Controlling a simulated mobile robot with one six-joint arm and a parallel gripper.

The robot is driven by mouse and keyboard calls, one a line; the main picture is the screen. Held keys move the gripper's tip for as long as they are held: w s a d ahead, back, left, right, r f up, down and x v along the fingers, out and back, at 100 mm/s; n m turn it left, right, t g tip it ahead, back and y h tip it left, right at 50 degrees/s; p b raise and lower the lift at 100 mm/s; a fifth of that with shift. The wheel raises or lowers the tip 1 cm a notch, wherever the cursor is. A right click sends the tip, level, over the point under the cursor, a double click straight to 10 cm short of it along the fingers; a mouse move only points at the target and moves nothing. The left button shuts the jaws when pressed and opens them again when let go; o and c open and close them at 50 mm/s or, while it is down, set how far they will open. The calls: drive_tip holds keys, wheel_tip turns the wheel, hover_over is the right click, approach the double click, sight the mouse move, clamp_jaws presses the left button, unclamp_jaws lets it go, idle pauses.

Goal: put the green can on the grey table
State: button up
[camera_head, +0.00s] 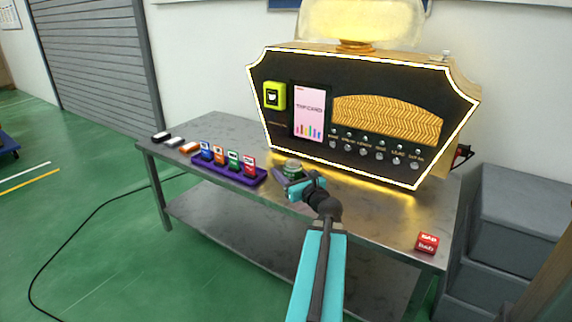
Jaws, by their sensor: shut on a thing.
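A purple tray (222,174) with several coloured cards stands just left of the can. The perfume machine (370,150) stands behind. A red box (427,243) sits at the front right; the tabletop between is clear.

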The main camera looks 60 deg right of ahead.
sight(292, 180)
drive_tip(key=shift+s+a+r+p, duration=0.4)
drive_tip(key=shift+s+a+p, duration=0.3)
drive_tip(key=shift+p, duration=0.95)
drive_tip(key=shift+w+p, duration=0.1)
drive_tip(key=shift+p, duration=0.75)
drive_tip(key=shift+p, duration=0.4)
drive_tip(key=p, duration=0.6)
drive_tip(key=shift+s+a+p, duration=0.2)
drive_tip(key=shift+a+p, duration=0.05)
drive_tip(key=shift+p, duration=0.15)
drive_tip(key=a+p, duration=0.1)
drive_tip(key=p, duration=0.5)
drive_tip(key=shift+s, duration=0.4)
drive_tip(key=shift+s+a+f+p, duration=0.1)
drive_tip(key=shift+s+a+p, duration=0.2)
drive_tip(key=shift+p, duration=1.2)
drive_tip(key=shift+w, duration=0.1)
